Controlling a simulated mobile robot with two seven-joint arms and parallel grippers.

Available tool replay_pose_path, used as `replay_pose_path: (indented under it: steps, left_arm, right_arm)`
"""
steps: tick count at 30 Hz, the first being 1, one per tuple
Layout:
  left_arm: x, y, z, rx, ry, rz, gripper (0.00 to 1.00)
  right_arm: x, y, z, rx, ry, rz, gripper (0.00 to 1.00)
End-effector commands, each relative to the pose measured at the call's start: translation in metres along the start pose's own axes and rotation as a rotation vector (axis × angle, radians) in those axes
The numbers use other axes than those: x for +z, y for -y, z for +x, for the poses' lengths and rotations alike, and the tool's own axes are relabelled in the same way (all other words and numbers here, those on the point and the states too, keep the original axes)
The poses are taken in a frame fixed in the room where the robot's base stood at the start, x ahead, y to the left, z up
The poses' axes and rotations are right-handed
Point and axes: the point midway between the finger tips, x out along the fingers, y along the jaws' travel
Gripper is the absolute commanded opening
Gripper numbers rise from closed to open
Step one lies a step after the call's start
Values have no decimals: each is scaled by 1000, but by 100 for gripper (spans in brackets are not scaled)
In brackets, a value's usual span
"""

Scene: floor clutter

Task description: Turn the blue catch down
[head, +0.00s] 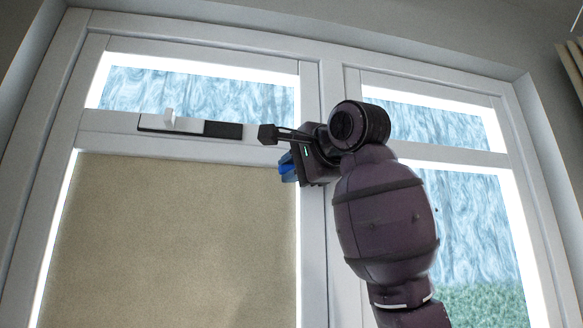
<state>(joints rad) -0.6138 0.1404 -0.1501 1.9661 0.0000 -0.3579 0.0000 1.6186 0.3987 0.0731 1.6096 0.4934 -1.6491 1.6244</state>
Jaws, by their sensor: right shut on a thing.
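The blue catch (287,169) is on the window frame, at the right edge of the left sash. Only a small part of it shows; my right gripper and wrist cover the rest. My right gripper (284,148) is at the catch, shut on it, with its arm coming up from the lower right. One dark finger sticks out to the left above the catch; the far finger is mostly hidden. How far the catch is turned cannot be made out. My left gripper is not in view.
A black and white slide piece (222,130) with a pale knob is on the crossbar to the left. A beige panel (180,240) fills the lower left pane. The right sash (470,155) is behind my arm. A curtain edge (571,70) hangs at the far right.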

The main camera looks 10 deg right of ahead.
Motion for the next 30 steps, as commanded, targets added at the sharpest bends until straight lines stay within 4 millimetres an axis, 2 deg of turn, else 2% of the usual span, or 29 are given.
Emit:
replay_pose_path:
  steps: [14,30]
  left_arm:
    - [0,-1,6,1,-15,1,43]
    - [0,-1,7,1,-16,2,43]
  right_arm:
    - [-5,-25,-2,176,0,-415,0]
    - [-22,-46,-9,372,1,-887,0]
